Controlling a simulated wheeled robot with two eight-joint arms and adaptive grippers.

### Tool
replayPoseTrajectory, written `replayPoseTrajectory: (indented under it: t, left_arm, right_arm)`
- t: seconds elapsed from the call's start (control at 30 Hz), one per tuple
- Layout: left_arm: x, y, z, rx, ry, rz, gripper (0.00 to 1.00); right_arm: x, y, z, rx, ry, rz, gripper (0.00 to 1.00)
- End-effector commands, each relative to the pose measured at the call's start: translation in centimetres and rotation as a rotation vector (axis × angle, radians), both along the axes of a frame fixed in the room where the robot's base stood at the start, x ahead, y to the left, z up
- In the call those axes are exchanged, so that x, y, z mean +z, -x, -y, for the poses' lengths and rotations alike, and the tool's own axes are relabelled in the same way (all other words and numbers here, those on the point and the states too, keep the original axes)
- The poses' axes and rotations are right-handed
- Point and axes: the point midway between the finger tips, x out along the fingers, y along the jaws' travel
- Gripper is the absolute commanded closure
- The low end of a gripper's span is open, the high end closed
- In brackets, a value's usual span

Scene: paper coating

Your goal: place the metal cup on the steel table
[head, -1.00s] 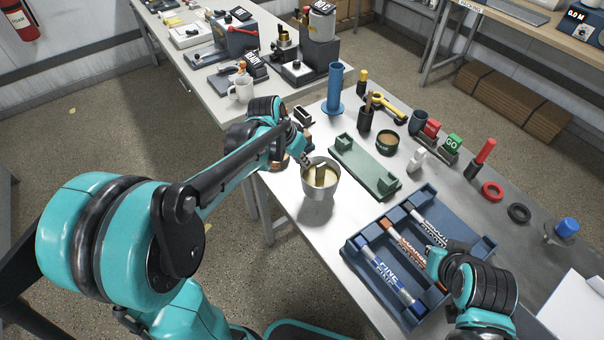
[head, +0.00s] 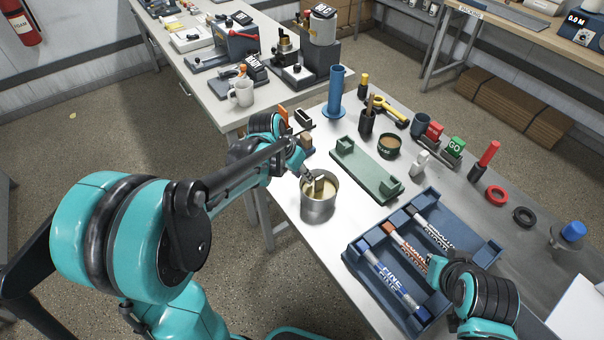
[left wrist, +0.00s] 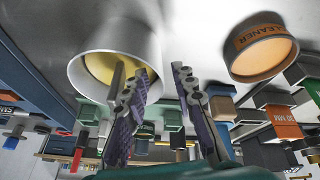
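The metal cup (head: 318,209) is a silver cylinder with pale yellow contents. It appears to stand upright on the steel table (head: 290,205), left of the green fixture. My left gripper (head: 314,183) is at its rim. In the left wrist view, the left gripper (left wrist: 158,78) has its fingers apart, one over the mouth of the cup (left wrist: 98,48) and one outside its wall, with a visible gap between them. My right gripper (head: 434,266) hangs over the right part of the blue marker tray; its fingers are too small and hidden to read.
The blue tray (head: 362,243) with several markers lies in front right of the cup. The green fixture (head: 366,170) is close on the right. A blue tube (head: 335,92), dark cup (head: 367,122) and brown-topped tin (head: 388,146) stand behind. Bare tabletop surrounds the cup's front.

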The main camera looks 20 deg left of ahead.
Motion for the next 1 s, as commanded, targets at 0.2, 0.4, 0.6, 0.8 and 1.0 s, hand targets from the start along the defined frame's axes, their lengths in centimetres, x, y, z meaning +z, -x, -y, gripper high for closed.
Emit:
replayPoseTrajectory:
  t: [0.2,0.4,0.6,0.8,1.0]
  left_arm:
    - [0.3,0.0,0.0,0.000,0.000,0.000,0.74]
    - [3.2,0.9,-0.6,0.002,0.000,0.000,0.74]
    - [7.4,2.4,-1.6,0.002,0.000,0.000,0.74]
    - [10.4,3.5,-2.4,0.001,0.001,0.001,0.74]
    - [11.6,4.7,-2.3,0.016,-0.007,0.006,0.74]
  right_arm:
    - [0.2,0.0,0.0,0.000,0.000,0.000,1.00]
    - [1.6,0.0,0.0,0.000,0.000,0.000,1.00]
    - [3.4,0.0,0.0,0.000,0.000,0.000,1.00]
    - [4.5,0.0,0.0,0.000,0.000,0.000,1.00]
    - [4.8,0.0,0.0,0.000,0.000,0.000,1.00]
